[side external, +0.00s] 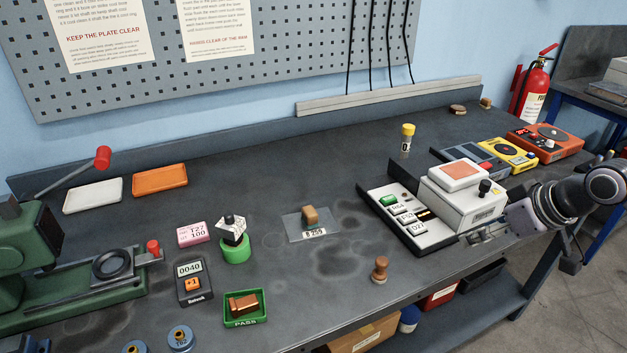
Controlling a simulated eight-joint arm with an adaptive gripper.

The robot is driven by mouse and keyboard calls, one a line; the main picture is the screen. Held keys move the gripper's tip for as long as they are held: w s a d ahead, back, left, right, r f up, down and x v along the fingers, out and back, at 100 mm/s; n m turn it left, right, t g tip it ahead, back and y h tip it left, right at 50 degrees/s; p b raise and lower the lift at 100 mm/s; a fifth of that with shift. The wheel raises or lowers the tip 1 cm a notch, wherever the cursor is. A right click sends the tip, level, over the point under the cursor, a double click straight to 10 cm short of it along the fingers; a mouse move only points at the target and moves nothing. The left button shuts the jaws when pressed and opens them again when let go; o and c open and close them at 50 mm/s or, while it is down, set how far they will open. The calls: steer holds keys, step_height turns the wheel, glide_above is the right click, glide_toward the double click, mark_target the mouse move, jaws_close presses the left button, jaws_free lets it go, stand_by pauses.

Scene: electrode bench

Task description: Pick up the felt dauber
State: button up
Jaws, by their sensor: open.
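A small brown wooden piece with a round knob and a wider round foot, which looks like the felt dauber (380,269), stands upright near the bench's front edge, right of centre. Nothing touches it. My gripper (482,236) is at the right, beside the front of the white instrument box, to the right of the dauber and clearly apart from it. It is open. Its fingertips are small in this view, and I see nothing between them.
A white key panel (408,222) and white box (465,207) stand between my gripper and the bench's back. A clear plate (293,228) with a brown block, a green PASS tray (246,321) and a green-based holder (236,249) lie left. Bare bench surrounds the dauber.

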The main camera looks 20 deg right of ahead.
steer(key=w+a+r+n+g, duration=0.2)
steer(key=w+a+n+g, duration=0.25)
steer(key=a, duration=0.25)
steer(key=n+g, duration=0.2)
steer(key=n, duration=0.4)
glide_above(382, 260)
steer(key=shift+w+a+f+m, duration=0.15)
steer(key=shift+f+m, duration=0.1)
steer(key=shift+f, duration=0.4)
steer(key=shift+a+f, duration=0.1)
steer(key=shift+f, duration=0.45)
step_height(382, 260, down, 4)
steer(key=shift+f, duration=0.25)
steer(key=shift+d+f, duration=0.15)
steer(key=shift+f, duration=1.2)
steer(key=shift+d+f, duration=0.15)
steer(key=shift+f, duration=1.15)
steer(key=c, duration=1.1)
